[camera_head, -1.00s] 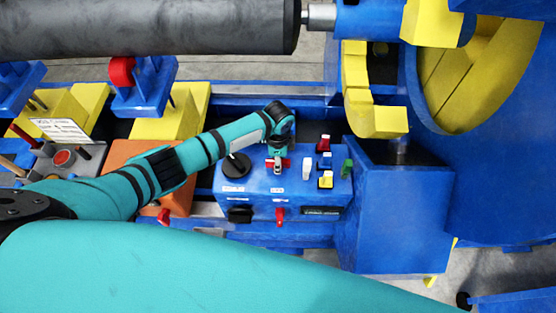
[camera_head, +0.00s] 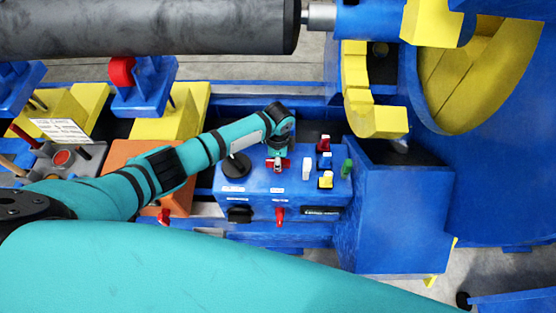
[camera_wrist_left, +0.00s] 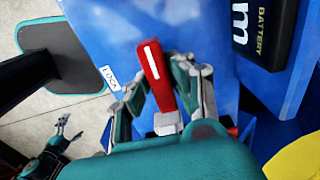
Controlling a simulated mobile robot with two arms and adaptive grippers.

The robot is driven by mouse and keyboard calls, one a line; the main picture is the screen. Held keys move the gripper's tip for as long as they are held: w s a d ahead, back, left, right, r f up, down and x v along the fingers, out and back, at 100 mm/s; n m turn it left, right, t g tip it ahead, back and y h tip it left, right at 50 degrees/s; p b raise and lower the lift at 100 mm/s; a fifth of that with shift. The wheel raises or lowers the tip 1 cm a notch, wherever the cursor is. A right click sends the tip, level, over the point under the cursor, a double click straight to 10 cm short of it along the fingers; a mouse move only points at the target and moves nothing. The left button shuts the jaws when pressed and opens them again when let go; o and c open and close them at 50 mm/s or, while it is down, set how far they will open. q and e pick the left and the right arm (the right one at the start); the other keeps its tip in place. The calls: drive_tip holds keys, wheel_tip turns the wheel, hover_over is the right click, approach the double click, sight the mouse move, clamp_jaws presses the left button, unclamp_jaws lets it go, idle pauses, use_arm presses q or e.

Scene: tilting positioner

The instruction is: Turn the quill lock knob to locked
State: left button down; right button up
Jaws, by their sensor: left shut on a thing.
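The quill lock knob (camera_wrist_left: 154,70) is a red bar-shaped handle with a white line, on the blue control box (camera_head: 225,195). In the left wrist view its white line points up, tilted slightly left, and a white LOCK label (camera_wrist_left: 109,78) lies to its left. My left gripper (camera_wrist_left: 165,88) is shut on the knob, one finger on each side. In the head view the gripper (camera_head: 278,164) points down over the knob and hides its middle. My right gripper (camera_wrist_left: 64,129) shows small at the lower left of the wrist view, fingers apart and empty.
A black round knob (camera_head: 236,166) is left of the gripper. White (camera_head: 306,168), red (camera_head: 324,144) and yellow (camera_head: 326,180) switches and a green one (camera_head: 347,168) are to the right. A red lever (camera_head: 280,215) is on the box's front. A dark roller (camera_head: 150,28) spans above.

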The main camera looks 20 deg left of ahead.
use_arm(q)
drive_tip(key=m, duration=0.4)
drive_tip(key=m+b, duration=0.1)
drive_tip(key=m, duration=0.3)
drive_tip(key=m+b, duration=0.1)
drive_tip(key=m, duration=0.4)
drive_tip(key=shift+m, duration=0.4)
drive_tip(key=shift+m+b, duration=0.6)
drive_tip(key=shift+m, duration=1.3)
drive_tip(key=c, duration=1.2)
unclamp_jaws()
drive_tip(key=shift+o, duration=0.2)
wheel_tip(320, 180, up, 12)
